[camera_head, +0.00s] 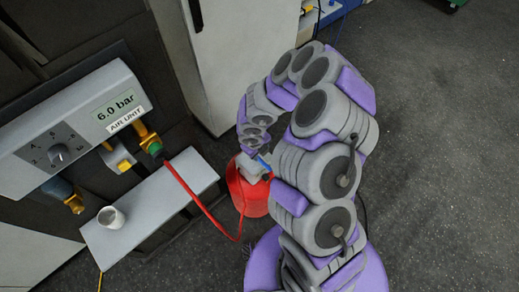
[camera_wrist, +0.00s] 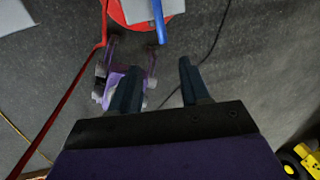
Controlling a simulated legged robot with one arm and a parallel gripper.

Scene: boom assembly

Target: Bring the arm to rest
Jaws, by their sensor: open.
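My gripper (camera_wrist: 159,80) is in the wrist view, with its two dark fingers apart and nothing between them. It points down over the grey floor, and part of my own purple body shows below it. In the head view my arm arches up from the lower right and bends over to the left. Its end comes down close to the red container (camera_head: 247,198), and the fingers cannot be made out there. A grey block with a blue piece (camera_head: 264,162) is at the top of the container; the container also shows at the wrist view's top edge (camera_wrist: 119,14).
An air unit (camera_head: 75,120) reading 6.0 bar stands at the left. A red hose (camera_head: 190,188) runs from its green fitting toward the container. A grey shelf (camera_head: 165,207) carries a small white cup (camera_head: 111,217). The floor at the right is open.

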